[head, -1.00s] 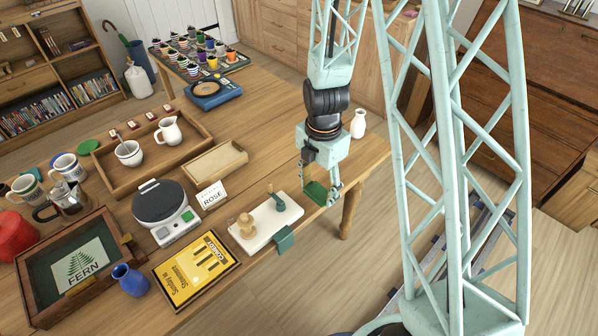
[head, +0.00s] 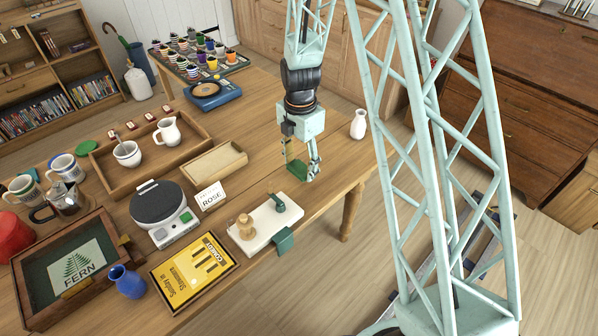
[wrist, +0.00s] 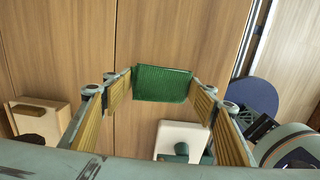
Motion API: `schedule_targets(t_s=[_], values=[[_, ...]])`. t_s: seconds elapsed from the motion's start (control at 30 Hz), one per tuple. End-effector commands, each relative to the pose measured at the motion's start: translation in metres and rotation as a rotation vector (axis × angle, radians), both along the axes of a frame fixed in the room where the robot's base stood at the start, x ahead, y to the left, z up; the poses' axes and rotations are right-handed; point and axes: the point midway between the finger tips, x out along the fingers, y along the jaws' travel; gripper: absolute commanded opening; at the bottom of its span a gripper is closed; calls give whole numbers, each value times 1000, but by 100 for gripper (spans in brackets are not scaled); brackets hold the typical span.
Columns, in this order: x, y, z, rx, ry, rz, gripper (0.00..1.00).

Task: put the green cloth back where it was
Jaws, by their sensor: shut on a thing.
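My gripper (head: 300,168) is shut on the green cloth (head: 297,170) and holds it near the table's right-hand edge, behind the white board. In the wrist view the cloth (wrist: 162,84) spans the gap between the two fingertips (wrist: 160,92), folded or bunched into a small rectangle. I cannot tell how high it is above the wooden table (head: 325,190). A white board (head: 262,228) with a pale wooden knob and a dark green upright part lies in front of the gripper. A teal-green piece (head: 284,240) hangs at its front corner, over the table edge.
A shallow wooden tray (head: 215,161) and a ROSE card (head: 211,196) lie left of the gripper. A white vase (head: 358,124) stands behind it to the right. Bare tabletop surrounds the gripper.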

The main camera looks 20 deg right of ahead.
Motion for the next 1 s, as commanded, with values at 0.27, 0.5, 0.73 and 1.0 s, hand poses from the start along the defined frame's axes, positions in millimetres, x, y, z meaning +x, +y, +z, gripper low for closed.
schedule_targets(t_s=[0.27, 0.5, 0.73, 1.0], values=[[0, 0, 0, 0, 0, 0, 40], [7, 2, -11, 0, 2, 0, 40], [8, 2, -33, 0, 1, 0, 40], [8, 2, -36, 0, 0, 0, 40]])
